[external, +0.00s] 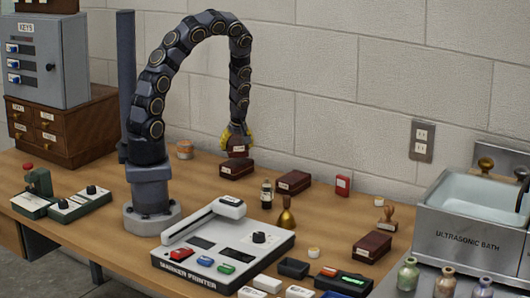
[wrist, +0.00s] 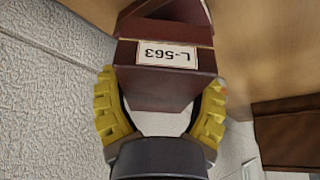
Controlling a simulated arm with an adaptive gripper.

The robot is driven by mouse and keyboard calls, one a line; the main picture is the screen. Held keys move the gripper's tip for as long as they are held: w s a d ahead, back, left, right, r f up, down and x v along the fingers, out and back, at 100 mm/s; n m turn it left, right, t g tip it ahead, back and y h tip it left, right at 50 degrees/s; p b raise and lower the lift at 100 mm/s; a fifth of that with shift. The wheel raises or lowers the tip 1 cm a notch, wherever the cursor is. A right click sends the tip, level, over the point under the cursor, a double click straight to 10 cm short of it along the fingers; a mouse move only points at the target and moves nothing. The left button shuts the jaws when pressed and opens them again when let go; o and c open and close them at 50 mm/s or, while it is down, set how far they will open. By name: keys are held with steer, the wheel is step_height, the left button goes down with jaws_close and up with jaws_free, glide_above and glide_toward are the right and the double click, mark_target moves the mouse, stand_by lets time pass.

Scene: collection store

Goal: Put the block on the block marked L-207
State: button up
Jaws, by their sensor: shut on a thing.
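My gripper (external: 237,133) has yellow fingers and is shut on a dark red block (external: 237,150). In the wrist view the fingers (wrist: 162,90) close on both sides of this block (wrist: 160,88), whose white label reads L-563 upside down. The held block is just above a dark red block (external: 237,169) on the table; I cannot tell whether they touch. Two more dark red blocks lie on the table, one right of centre (external: 293,182) and one near the front right (external: 372,247). Their labels are too small to read, so I cannot tell which is L-207.
A small bottle (external: 266,193) and a brass-coloured bell-shaped object (external: 286,214) stand among the blocks. A marker printer (external: 222,250) fills the front middle. An ultrasonic bath (external: 468,230) is at the right. The wall is close behind the table (external: 335,220).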

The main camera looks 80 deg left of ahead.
steer(key=shift+f, duration=1.5)
steer(key=shift+f, duration=0.15)
steer(key=o, duration=1.2)
steer(key=v, duration=1.2)
